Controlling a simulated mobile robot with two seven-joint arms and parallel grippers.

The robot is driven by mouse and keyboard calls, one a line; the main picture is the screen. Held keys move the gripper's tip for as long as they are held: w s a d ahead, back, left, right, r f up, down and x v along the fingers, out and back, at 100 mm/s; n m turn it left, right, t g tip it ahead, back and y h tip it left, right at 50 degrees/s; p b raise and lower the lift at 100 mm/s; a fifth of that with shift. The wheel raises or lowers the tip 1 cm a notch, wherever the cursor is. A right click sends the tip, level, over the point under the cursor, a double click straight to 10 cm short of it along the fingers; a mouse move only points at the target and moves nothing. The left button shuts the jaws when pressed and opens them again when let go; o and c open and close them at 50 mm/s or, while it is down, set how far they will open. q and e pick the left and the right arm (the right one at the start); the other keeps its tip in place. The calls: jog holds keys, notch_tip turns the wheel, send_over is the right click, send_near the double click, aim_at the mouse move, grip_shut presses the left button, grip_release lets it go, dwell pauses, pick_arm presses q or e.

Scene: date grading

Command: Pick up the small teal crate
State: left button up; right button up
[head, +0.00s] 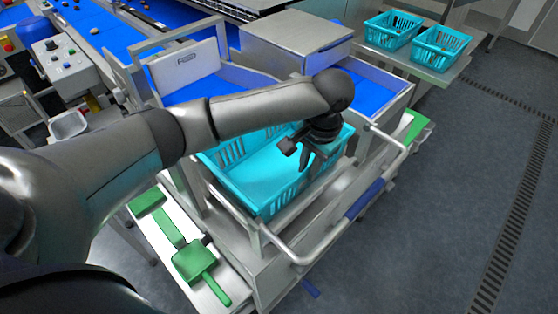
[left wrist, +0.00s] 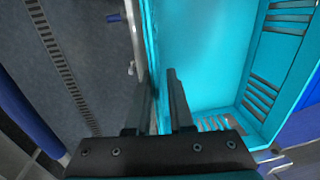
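A teal crate (head: 262,172) with slotted walls sits on the near end of the steel cart and looks empty. My left gripper (head: 309,162) points down at the right-hand part of this crate, close to its side wall. In the left wrist view, the fingers (left wrist: 160,105) are apart, with the crate's wall edge running down between them and the crate's floor (left wrist: 205,45) to the right. I cannot tell whether either finger touches the wall. Part of the crate's far side is hidden by my left arm. My right gripper is not in view.
Two more teal crates (head: 393,30) (head: 440,46) stand on a steel table at the back right. A push handle (head: 365,199) rails the cart's near side. Green tools (head: 195,262) lie on a low shelf at left. The floor at right is clear.

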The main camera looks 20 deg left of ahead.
aim_at(303, 189)
pick_arm(q)
jog(key=shift+w+a+f+b, duration=0.15)
jog(key=shift+f+b, duration=0.45)
jog(key=shift+f, duration=2.1)
grip_shut()
jog(key=shift+r, duration=0.1)
